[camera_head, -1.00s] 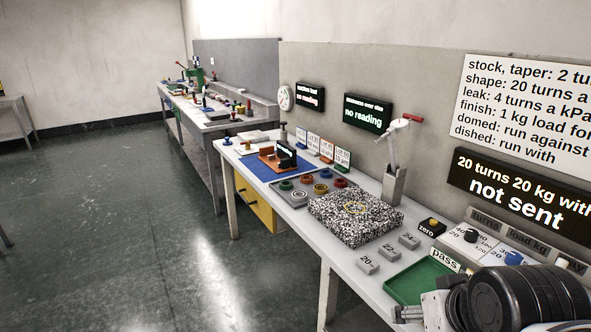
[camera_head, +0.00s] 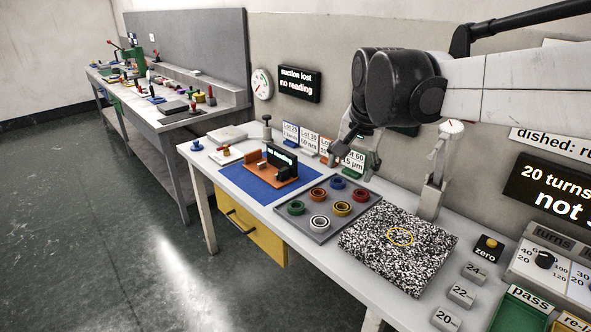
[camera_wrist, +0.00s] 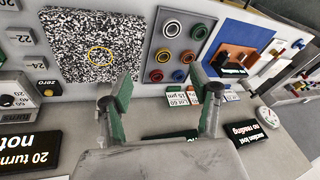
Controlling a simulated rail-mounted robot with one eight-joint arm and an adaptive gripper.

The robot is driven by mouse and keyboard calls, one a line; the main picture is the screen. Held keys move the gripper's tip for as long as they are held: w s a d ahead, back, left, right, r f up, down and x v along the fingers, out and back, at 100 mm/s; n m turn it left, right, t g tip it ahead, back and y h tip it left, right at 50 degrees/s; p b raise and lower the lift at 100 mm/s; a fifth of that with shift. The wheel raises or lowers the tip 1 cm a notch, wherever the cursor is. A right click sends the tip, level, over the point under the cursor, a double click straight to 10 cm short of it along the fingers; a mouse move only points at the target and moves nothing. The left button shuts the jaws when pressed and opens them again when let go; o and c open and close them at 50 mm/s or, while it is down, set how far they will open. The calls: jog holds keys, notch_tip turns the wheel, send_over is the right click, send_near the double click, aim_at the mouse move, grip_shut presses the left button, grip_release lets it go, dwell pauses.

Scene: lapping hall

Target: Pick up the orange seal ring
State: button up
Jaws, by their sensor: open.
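The orange seal ring (camera_head: 318,194) lies flat on the grey tray (camera_head: 318,237), between the green ring (camera_head: 296,207) and the blue ring (camera_head: 337,183). In the wrist view the orange ring (camera_wrist: 187,57) shows between and beyond my fingertips. My gripper (camera_head: 362,152) is open and empty, above the table behind the tray's right rear corner, apart from the rings. In the wrist view both fingers of my gripper (camera_wrist: 163,80) are spread wide.
White (camera_head: 319,222), yellow (camera_head: 342,208) and red (camera_head: 361,195) rings share the tray. A speckled granite plate (camera_head: 397,245) lies to its right. A blue mat (camera_head: 248,180) with an orange fixture lies left. Lot cards (camera_head: 307,140) stand behind. A post stand (camera_head: 433,190) rises behind the plate.

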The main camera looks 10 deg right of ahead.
jog(key=w+m+g, duration=0.1)
jog(key=w+m, duration=0.1)
jog(key=w, duration=0.6)
jog(key=m+g+p, duration=0.3)
jog(key=m, duration=0.5)
send_over(319, 191)
jog(key=s, duration=0.2)
notch_tip(319, 191, down, 15)
jog(key=f, duration=0.8)
jog(key=shift+a, duration=0.4)
jog(key=f, duration=0.5)
jog(key=shift+w+d, duration=0.1)
jog(key=shift+w, duration=0.1)
jog(key=shift+c, duration=0.4)
jog(key=c, duration=0.9)
